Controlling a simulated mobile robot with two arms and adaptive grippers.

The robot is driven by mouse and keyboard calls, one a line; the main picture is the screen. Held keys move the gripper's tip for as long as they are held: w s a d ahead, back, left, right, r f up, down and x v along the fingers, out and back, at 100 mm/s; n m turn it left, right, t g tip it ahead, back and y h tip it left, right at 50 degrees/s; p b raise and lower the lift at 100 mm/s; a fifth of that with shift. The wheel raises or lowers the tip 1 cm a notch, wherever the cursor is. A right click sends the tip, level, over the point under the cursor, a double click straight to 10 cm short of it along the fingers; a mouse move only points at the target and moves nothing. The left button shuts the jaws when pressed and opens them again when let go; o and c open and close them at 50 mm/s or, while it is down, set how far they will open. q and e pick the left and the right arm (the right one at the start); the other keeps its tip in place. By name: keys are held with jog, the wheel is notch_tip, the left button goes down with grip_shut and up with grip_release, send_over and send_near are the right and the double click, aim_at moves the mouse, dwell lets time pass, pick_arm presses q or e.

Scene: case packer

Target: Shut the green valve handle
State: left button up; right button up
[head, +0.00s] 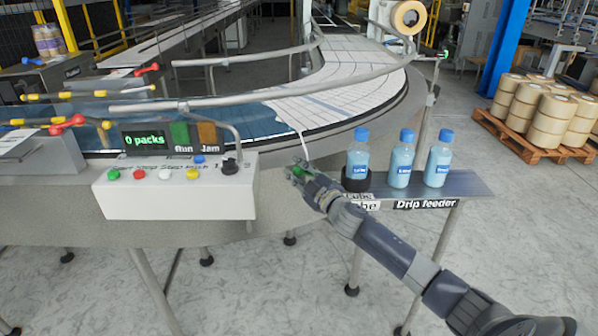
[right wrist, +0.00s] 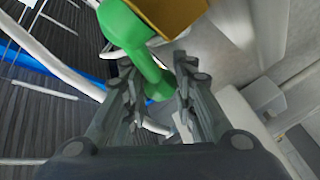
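The green valve handle (right wrist: 128,30) is at the top of the right wrist view, joined to a brass-coloured body (right wrist: 172,14). Its lower end reaches down between the two fingers of my right gripper (right wrist: 158,92). The fingers stand apart on either side of it, and I see no clear grip on it. In the head view my right gripper (head: 303,174) is at the conveyor's near edge, left of the bottles. Only a bit of green shows there among the fingers; the rest of the valve is hidden. My left gripper is not in view.
A shelf marked "Drip feeder" (head: 462,184) holds blue-capped bottles (head: 401,160) just right of my gripper. A white button box (head: 180,200) stands to the left. The curved conveyor (head: 345,80) and its rails lie behind. A pallet (head: 530,140) of rolls is far right.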

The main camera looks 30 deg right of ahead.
grip_shut()
jog(key=shift+s+a+n+y+p, duration=0.1)
jog(key=shift+s+n+y+p, duration=0.3)
jog(key=shift+n+y, duration=0.65)
jog(key=shift+s+a+f+n+g+y+b, duration=0.15)
jog(key=shift+s+n+y, duration=0.2)
jog(key=shift+y, duration=0.45)
jog(key=shift+s+r+n+g+y+b, duration=0.1)
jog(key=shift+s+n+g+y, duration=0.1)
jog(key=shift+n+y, duration=0.4)
jog(key=shift+s+a+f+n+g+y+b, duration=0.1)
jog(key=shift+s+n+g+y+b, duration=0.1)
jog(key=shift+y, duration=0.75)
jog(key=o, duration=0.9)
grip_release()
jog(key=v, duration=1.2)
